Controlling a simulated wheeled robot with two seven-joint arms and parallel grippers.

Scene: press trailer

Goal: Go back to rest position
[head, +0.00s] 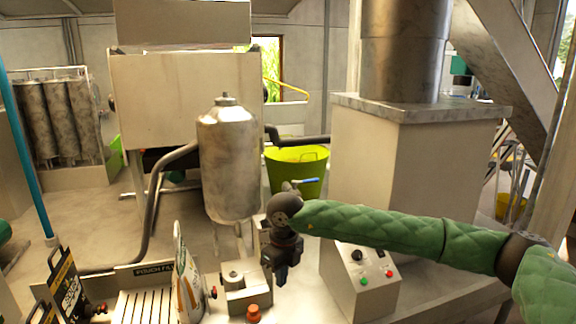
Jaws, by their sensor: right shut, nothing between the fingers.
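My right arm (400,229), in a green quilted sleeve, reaches in from the right. My right gripper (282,270) points down at its end, dark and shut with nothing in it. It hangs in front of the green bucket, between the pouch filler on the left and the control box (360,280) on the right. My left gripper is not in view.
A metal tank (228,165) stands left of my gripper. Pouches (187,270) stand by a slotted tray (143,308). A small metal block (245,287) with a red-orange knob (253,313) is close to the gripper. A green bucket (308,173) stands behind.

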